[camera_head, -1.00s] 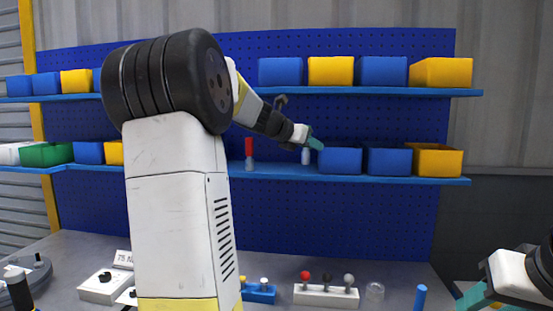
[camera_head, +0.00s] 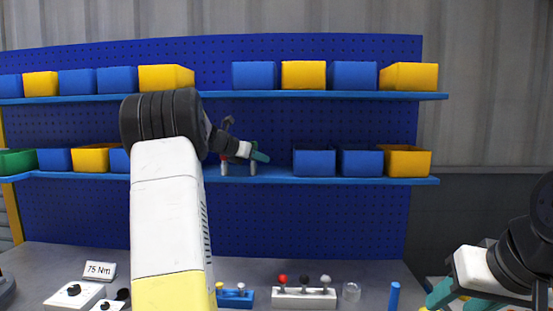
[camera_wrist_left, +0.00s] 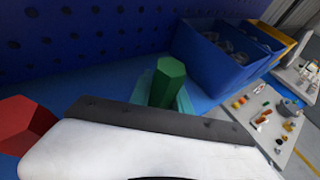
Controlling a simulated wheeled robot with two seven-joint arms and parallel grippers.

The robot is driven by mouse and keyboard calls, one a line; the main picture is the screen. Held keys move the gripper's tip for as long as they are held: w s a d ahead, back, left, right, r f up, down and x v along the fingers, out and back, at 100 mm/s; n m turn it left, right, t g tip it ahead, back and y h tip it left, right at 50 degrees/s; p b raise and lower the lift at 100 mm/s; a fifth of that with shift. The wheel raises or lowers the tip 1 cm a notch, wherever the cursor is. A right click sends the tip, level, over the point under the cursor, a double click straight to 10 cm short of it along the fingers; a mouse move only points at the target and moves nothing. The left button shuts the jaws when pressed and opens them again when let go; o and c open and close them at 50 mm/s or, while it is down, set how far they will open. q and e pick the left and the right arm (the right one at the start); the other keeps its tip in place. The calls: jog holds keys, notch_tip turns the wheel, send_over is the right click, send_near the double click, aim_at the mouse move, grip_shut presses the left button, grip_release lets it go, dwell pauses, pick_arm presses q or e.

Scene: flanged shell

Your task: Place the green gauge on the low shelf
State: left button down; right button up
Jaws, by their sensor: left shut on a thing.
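My left gripper (camera_head: 260,156) is over the low shelf (camera_head: 280,178) and shut on the green gauge (camera_wrist_left: 168,80). In the left wrist view the gauge's green hexagonal top stands between the teal fingers. In the head view its grey lower part (camera_head: 253,168) hangs upright below the fingers, close to the shelf top; I cannot tell whether it touches. A red gauge (camera_head: 224,168) stands on the shelf just left of it, partly behind the wrist; its red top also shows in the left wrist view (camera_wrist_left: 25,122). My right gripper (camera_head: 462,298) is at the lower right, fingers apart, empty.
Blue bins (camera_head: 314,162) and a yellow bin (camera_head: 404,162) stand on the low shelf to the right. More bins line the upper shelf (camera_head: 340,96). The bench (camera_head: 250,267) holds a rack with coloured knobs (camera_head: 304,298) and a blue cylinder (camera_head: 394,296).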

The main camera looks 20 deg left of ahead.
pick_arm(q)
jog(key=c, duration=1.2)
grip_release()
